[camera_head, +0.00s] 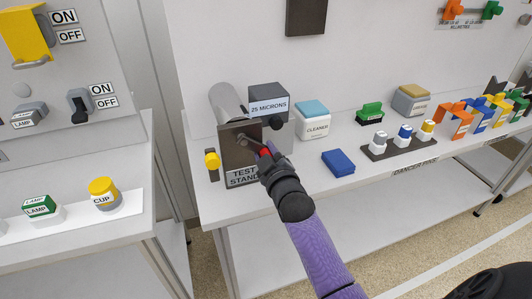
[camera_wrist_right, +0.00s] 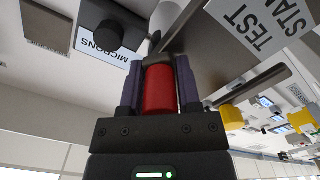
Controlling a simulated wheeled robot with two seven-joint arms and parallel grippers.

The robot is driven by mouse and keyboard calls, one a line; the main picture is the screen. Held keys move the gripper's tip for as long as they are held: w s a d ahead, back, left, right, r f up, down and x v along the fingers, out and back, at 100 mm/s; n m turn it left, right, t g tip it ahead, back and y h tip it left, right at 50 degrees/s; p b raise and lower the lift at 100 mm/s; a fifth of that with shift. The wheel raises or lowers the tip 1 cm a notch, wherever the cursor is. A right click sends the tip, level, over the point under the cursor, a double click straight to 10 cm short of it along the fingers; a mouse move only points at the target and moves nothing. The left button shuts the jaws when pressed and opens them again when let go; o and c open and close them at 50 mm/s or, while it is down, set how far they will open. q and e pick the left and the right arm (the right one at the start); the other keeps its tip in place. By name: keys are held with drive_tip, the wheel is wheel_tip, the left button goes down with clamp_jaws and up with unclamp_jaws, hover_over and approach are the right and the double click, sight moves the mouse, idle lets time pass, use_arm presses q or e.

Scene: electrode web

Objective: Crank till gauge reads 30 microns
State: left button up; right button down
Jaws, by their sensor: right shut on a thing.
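The test stand (camera_head: 236,160) is a dark plate with a "TEST STAND" label and a grey roller behind it, near the left end of the bench. The gauge (camera_head: 268,104) on top of it reads "25 MICRONS". It also shows upside down in the right wrist view (camera_wrist_right: 104,48). My right gripper (camera_head: 266,156) is at the front of the stand. It is shut on the red crank handle (camera_wrist_right: 160,90), which sits between the two fingers in the right wrist view. The fingers hide part of the handle and crank. My left gripper is not in view.
A yellow knob (camera_head: 212,160) is left of the stand. A cleaner box (camera_head: 313,124) and a blue block (camera_head: 338,162) stand to the right. A rack (camera_head: 400,145) with several small bottles is farther right. The aisle to the left bench (camera_head: 120,215) is narrow.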

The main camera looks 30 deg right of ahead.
sight(248, 155)
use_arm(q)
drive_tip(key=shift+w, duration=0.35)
use_arm(e)
drive_tip(key=shift+r, duration=0.15)
drive_tip(key=shift+m, duration=0.3)
drive_tip(key=shift+w+a+f+m+p, duration=0.15)
drive_tip(key=shift+a+f+m+p, duration=0.25)
drive_tip(key=shift+m, duration=0.5)
drive_tip(key=a+m, duration=0.1)
drive_tip(key=m, duration=0.1)
drive_tip(key=f+m+p, duration=0.1)
drive_tip(key=m, duration=0.1)
drive_tip(key=shift+w+a, duration=0.2)
drive_tip(key=shift+a, duration=0.2)
drive_tip(key=shift+a+m, duration=0.2)
drive_tip(key=shift+m, duration=0.3)
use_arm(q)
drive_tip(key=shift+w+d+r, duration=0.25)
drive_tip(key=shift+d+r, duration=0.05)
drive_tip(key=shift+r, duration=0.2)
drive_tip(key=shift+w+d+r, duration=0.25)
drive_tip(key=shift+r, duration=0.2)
use_arm(e)
drive_tip(key=shift+w+a+f+m, duration=0.1)
drive_tip(key=shift+a+f+m, duration=0.05)
drive_tip(key=shift+m, duration=0.15)
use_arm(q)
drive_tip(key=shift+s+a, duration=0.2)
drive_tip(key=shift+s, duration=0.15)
